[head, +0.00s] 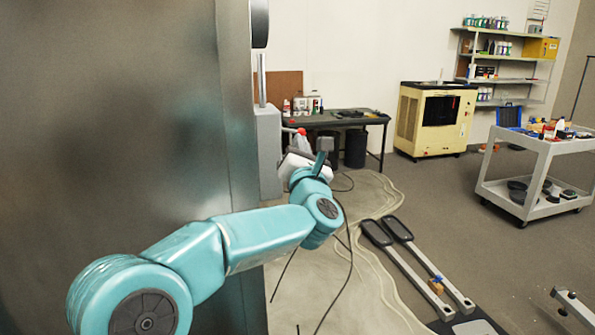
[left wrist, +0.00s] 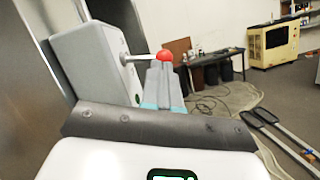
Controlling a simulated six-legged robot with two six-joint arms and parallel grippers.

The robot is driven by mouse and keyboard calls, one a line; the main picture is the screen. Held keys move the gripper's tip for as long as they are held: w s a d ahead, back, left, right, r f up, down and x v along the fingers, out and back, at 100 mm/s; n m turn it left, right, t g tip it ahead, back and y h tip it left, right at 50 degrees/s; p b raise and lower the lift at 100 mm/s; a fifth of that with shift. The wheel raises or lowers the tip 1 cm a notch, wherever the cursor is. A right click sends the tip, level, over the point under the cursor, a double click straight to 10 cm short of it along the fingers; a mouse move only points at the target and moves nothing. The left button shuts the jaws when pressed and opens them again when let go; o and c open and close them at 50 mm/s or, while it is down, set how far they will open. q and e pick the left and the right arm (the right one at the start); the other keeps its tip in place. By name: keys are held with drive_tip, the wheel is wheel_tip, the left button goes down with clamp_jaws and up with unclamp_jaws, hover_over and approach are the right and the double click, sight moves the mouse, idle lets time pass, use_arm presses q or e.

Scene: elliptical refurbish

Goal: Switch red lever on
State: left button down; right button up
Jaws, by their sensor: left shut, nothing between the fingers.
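The red lever's ball knob (left wrist: 165,56) sits on a thin pale rod in the left wrist view. The rod sticks out sideways from a grey box (left wrist: 92,62). In the head view the red knob (head: 301,131) shows small beside the grey box (head: 268,150), just above my left gripper (head: 303,146). In the left wrist view my left gripper (left wrist: 161,70) is shut and empty, with its fingertips overlapping the picture just below the knob. I cannot tell whether they touch it. My right gripper is out of view.
A large metal panel (head: 110,120) fills the left of the head view, close to my left arm. Behind stand a dark table (head: 345,119), a yellow machine (head: 432,120) and a white cart (head: 540,150). Cables and two long-handled pads (head: 398,230) lie on the floor.

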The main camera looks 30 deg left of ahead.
use_arm(q)
drive_tip(key=n+y+b, duration=0.1)
drive_tip(key=n+b, duration=0.1)
drive_tip(key=r+n+g+y+b, duration=0.1)
drive_tip(key=n+b, duration=0.1)
drive_tip(key=n, duration=0.1)
drive_tip(key=w+r+n+g+y+b, duration=0.1)
drive_tip(key=n+b, duration=0.1)
drive_tip(key=n, duration=0.1)
drive_tip(key=shift+d, duration=0.25)
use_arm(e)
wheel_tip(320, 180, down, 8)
use_arm(q)
drive_tip(key=shift+s+d, duration=0.1)
